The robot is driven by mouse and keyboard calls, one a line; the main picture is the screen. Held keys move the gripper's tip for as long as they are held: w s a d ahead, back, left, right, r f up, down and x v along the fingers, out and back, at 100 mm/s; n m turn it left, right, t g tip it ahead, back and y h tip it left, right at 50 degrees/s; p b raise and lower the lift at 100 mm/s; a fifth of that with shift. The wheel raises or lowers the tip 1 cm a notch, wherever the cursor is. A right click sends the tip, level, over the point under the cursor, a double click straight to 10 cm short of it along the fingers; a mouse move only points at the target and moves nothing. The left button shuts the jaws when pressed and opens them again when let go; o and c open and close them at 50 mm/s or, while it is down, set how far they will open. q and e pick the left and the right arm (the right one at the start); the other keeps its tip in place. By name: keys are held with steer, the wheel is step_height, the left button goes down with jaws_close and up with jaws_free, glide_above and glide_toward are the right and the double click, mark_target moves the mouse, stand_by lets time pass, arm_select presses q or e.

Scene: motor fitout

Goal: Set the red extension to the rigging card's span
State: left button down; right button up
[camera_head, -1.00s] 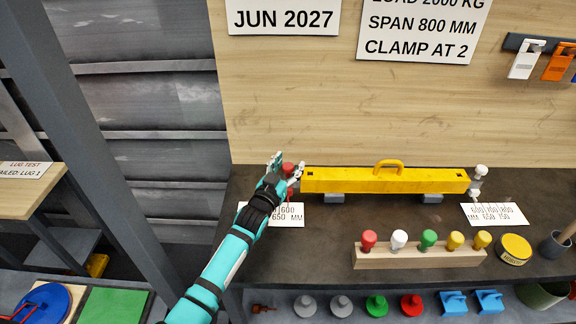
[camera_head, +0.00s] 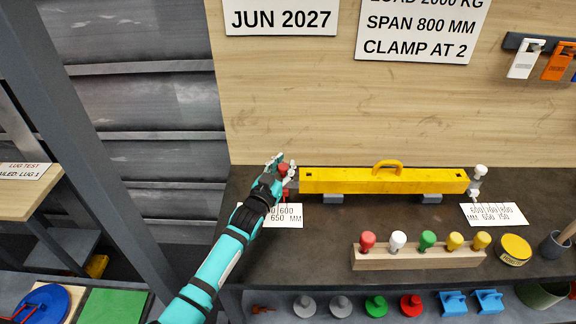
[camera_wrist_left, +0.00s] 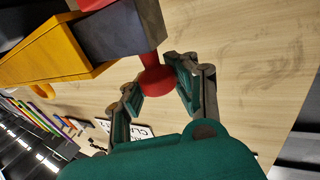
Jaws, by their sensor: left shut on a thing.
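The yellow beam (camera_head: 385,182) lies on grey supports on the dark bench. At its left end is the red extension (camera_head: 284,170), with a dark grey sleeve and a red ball knob (camera_wrist_left: 158,80). My left gripper (camera_head: 283,168) is shut on that knob, and its green fingers (camera_wrist_left: 160,88) sit on either side of it in the left wrist view. The rigging card (camera_head: 420,32) on the wall reads SPAN 800 MM and CLAMP AT 2. A scale card (camera_head: 285,215) under the left end is partly hidden by my arm. My right gripper is out of view.
A white-knobbed end (camera_head: 478,180) is at the beam's right, above another scale card (camera_head: 493,214) marked in MM. A wooden rack of coloured knobs (camera_head: 420,257) stands in front, beside a yellow round tin (camera_head: 514,249). The bench between beam and rack is clear.

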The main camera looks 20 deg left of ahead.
arm_select(q)
steer(key=s+a, duration=0.2)
steer(key=a, duration=0.6)
steer(key=shift+s+a+f+p, duration=0.35)
steer(key=shift+s+f+p, duration=0.05)
steer(key=shift+p, duration=0.05)
steer(key=c, duration=1.6)
jaws_free()
steer(key=o, duration=0.6)
steer(key=shift+s+r, duration=0.25)
steer(key=shift+r, duration=0.05)
steer(key=shift+w, duration=0.15)
steer(key=s+a, duration=0.1)
steer(key=s, duration=1.1)
steer(key=shift+a, duration=0.2)
